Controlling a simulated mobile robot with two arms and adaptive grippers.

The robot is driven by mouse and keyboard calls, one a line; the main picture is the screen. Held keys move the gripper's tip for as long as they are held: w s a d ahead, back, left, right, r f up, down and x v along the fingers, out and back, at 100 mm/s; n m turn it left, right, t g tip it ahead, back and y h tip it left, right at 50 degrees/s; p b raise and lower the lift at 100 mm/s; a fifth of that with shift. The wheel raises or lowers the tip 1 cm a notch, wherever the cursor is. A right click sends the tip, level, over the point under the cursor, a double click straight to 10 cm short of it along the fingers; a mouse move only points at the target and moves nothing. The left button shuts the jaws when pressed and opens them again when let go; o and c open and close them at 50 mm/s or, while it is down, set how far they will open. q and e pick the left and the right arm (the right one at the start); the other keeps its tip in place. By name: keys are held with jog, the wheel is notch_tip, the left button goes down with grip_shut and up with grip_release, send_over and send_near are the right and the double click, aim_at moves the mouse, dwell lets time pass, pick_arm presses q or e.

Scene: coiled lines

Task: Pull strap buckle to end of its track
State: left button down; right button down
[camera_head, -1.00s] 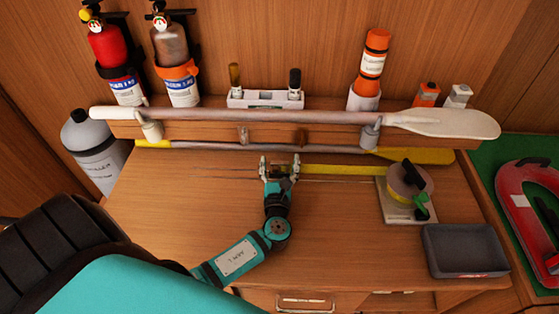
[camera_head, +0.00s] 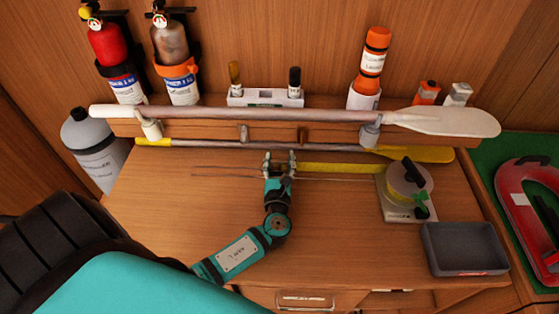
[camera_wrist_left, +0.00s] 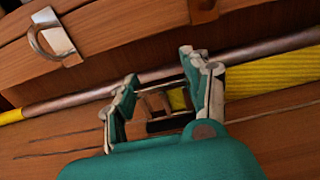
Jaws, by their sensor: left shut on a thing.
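The yellow strap (camera_head: 340,168) runs left across the wooden bench from a round reel (camera_head: 400,180) to my left gripper (camera_head: 279,163). The strap also shows at the right in the left wrist view (camera_wrist_left: 270,88). The small dark-framed buckle (camera_wrist_left: 158,124) sits between the fingers of my left gripper (camera_wrist_left: 165,95), at the strap's left end. The gripper is shut on it; the fingers hide part of it. Thin dark track lines (camera_head: 225,172) continue on the bench to the left of the gripper. My right gripper is not in view.
A white paddle (camera_head: 250,115) lies along the rack behind, with a yellow-bladed paddle (camera_head: 425,154) below it, close beyond my gripper. A grey tray (camera_head: 465,271) stands at the front right. A grey cylinder (camera_head: 95,150) stands at the far left. The bench left of my gripper is clear.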

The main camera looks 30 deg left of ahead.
pick_arm(q)
jog(key=s+a, duration=0.3)
jog(key=a, duration=0.3)
jog(key=s+a+b, duration=0.1)
jog(key=s+a, duration=0.3)
jog(key=a, duration=0.2)
jog(key=s+a, duration=0.4)
jog(key=a, duration=0.2)
jog(key=shift+s+a, duration=0.15)
jog(key=shift+a, duration=0.05)
jog(key=c, duration=0.5)
grip_release()
jog(key=shift+c, duration=0.2)
jog(key=v, duration=1.2)
jog(key=shift+s, duration=0.1)
